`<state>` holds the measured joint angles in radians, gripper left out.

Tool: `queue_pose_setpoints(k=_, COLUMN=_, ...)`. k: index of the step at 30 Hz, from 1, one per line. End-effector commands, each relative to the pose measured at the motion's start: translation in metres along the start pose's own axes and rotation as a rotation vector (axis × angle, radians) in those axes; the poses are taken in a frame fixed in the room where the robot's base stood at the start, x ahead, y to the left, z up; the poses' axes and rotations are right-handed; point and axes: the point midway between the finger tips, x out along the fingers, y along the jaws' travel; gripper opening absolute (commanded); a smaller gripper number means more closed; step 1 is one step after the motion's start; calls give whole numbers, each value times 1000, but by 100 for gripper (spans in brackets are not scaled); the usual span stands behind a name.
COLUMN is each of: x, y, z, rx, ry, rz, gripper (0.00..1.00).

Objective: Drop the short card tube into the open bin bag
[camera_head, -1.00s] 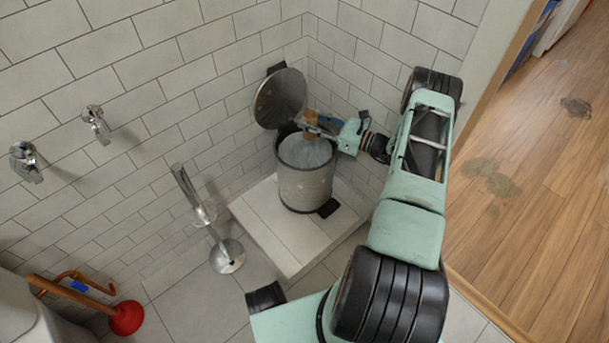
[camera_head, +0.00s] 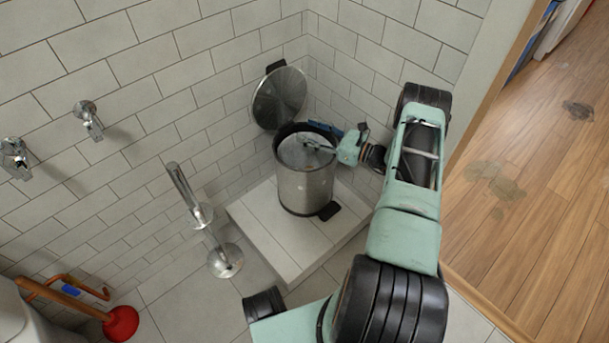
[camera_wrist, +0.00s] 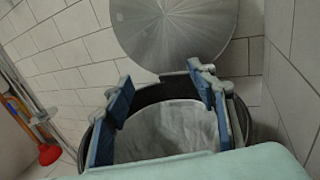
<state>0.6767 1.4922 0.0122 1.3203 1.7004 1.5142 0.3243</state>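My gripper (camera_head: 320,143) reaches in from the right over the mouth of the metal pedal bin (camera_head: 305,190). In the wrist view the gripper (camera_wrist: 163,82) is open, its two blue fingers wide apart with nothing between them. The grey bin bag (camera_head: 299,153) lines the bin and its mouth is open; in the wrist view the bag (camera_wrist: 170,130) lies below and between the fingers. The short card tube is not visible in either current view. The lower inside of the bag is hidden from view.
The bin's round lid (camera_head: 278,97) stands raised against the tiled wall behind. The bin is on a low tiled step (camera_head: 265,225). A chrome stand (camera_head: 205,215) is to the left, with a red plunger (camera_head: 121,323) beyond it. Wooden floor lies at right.

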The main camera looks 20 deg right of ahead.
Motion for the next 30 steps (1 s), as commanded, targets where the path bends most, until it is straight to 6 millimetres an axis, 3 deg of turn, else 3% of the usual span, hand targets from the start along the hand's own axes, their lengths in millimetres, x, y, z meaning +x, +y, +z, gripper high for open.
queue_pose_setpoints(k=11, x=0, y=0, z=9, rx=0, ry=0, rz=-1, gripper=52)
queue_pose_setpoints(k=24, x=0, y=-1, z=78, rx=-2, ry=-1, rz=-2, gripper=52)
queue_pose_setpoints(k=30, x=0, y=0, z=96, rx=0, ry=0, rz=0, gripper=52)
